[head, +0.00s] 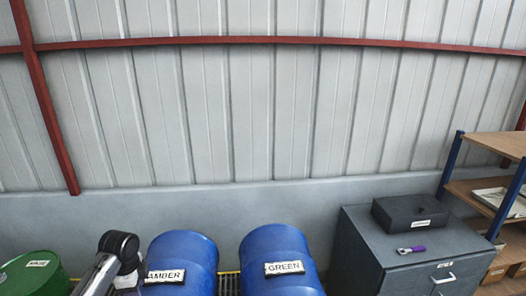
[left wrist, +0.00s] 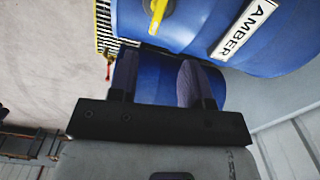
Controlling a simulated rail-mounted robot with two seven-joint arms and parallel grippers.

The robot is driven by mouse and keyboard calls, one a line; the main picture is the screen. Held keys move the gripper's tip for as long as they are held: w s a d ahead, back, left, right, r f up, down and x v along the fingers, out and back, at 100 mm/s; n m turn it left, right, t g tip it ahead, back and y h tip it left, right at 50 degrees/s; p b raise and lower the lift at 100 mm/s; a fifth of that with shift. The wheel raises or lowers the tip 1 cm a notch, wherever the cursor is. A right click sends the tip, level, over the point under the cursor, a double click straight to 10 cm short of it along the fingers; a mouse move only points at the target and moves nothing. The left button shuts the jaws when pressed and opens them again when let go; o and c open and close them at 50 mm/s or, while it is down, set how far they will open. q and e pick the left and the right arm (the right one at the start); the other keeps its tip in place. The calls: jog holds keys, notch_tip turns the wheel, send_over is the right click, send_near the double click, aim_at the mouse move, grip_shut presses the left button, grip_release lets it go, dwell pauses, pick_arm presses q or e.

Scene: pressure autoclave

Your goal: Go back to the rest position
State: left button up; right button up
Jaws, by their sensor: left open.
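My left gripper (left wrist: 157,65) shows in the left wrist view with its two dark fingers apart and nothing between them. Beyond the fingers is a blue drum surface (left wrist: 213,88). A blue drum labelled AMBER (left wrist: 290,40) fills the upper right of that view, with a yellow handle-like part (left wrist: 157,14) at the top. In the head view, part of my left arm (head: 104,270) is at the lower left, beside the AMBER drum (head: 192,250); the gripper itself is not visible there. My right gripper is in neither view.
A blue drum labelled GREEN (head: 276,244) stands right of the AMBER drum. A green drum (head: 30,278) is at far left. A grey cabinet (head: 375,258) holds a black case (head: 409,211) and a purple-handled tool (head: 411,249). A shelf rack (head: 490,190) stands at right.

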pick_arm(q)
jog(key=w+d+r+n+t+y, duration=0.1)
jog(key=w+d+r+n+t, duration=0.2)
jog(key=r, duration=0.5)
jog(key=w+d+r+n+t+y, duration=0.1)
jog(key=d+r+n+t+y, duration=0.1)
jog(key=r+n+t, duration=0.5)
jog(key=s+d+r, duration=0.4)
jog(key=d, duration=0.2)
jog(key=s+d+f+n+g+h, duration=0.1)
jog(key=s+d+f+g, duration=0.1)
jog(key=s+f, duration=1.05)
jog(key=s+d+f+n+g+h, duration=0.1)
jog(key=s+d+f+g, duration=0.15)
jog(key=s+f, duration=0.95)
jog(key=s+d+f+g+h, duration=0.15)
jog(key=s+f, duration=0.65)
jog(key=s, duration=0.9)
notch_tip(320, 180, up, 14)
jog(key=p, duration=1.4)
jog(key=shift+s+d+r, duration=0.15)
jog(key=shift+s+d, duration=0.15)
jog(key=shift+d, duration=0.15)
